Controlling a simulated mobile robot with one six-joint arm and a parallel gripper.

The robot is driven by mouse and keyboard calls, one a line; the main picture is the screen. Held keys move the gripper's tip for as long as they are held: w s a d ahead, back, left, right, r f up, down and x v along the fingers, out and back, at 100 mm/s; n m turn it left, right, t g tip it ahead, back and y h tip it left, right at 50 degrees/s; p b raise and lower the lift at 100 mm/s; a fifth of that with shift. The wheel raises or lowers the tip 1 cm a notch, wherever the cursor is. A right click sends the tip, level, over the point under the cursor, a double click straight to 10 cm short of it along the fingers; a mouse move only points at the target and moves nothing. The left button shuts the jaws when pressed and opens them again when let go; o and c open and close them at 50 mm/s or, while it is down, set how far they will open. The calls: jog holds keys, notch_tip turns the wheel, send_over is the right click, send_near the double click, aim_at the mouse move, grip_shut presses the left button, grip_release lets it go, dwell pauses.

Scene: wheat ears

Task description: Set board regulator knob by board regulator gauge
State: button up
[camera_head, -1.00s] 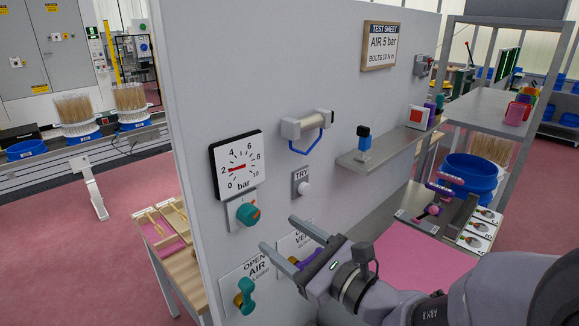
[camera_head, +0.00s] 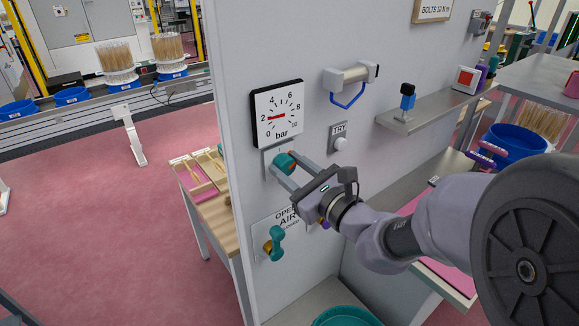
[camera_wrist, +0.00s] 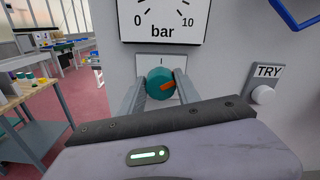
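The teal regulator knob (camera_head: 283,163) with an orange pointer is on the upright board (camera_head: 235,200), below the white gauge (camera_head: 277,130). The gauge's red needle points left, at about 2 bar. In the wrist view the knob (camera_wrist: 157,87) sits between my fingers, its orange mark pointing right and slightly up. My gripper (camera_wrist: 160,79) has one finger on each side of the knob. It looks open, with narrow gaps beside the knob; contact cannot be made out. The gauge (camera_wrist: 165,18) is cut off at the top of the wrist view.
A TRY button (camera_head: 341,144) is right of the knob. A teal AIR valve handle (camera_head: 274,242) is below it. Open floor lies left.

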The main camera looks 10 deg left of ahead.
grip_shut()
jog(key=m+p, duration=0.4)
jog(key=shift+w+d+r+m, duration=0.1)
jog(key=shift+r+m, duration=0.1)
jog(key=shift+m, duration=0.1)
jog(key=m+p, duration=0.5)
jog(key=shift+m+p, duration=0.3)
jog(key=m+p, duration=0.5)
jog(key=shift+w+d+f, duration=0.1)
jog(key=m+p, duration=0.4)
jog(key=shift+f, duration=0.2)
jog(key=shift+f+m+p, duration=0.1)
jog(key=shift+m+p, duration=0.35)
jog(key=shift+m, duration=0.05)
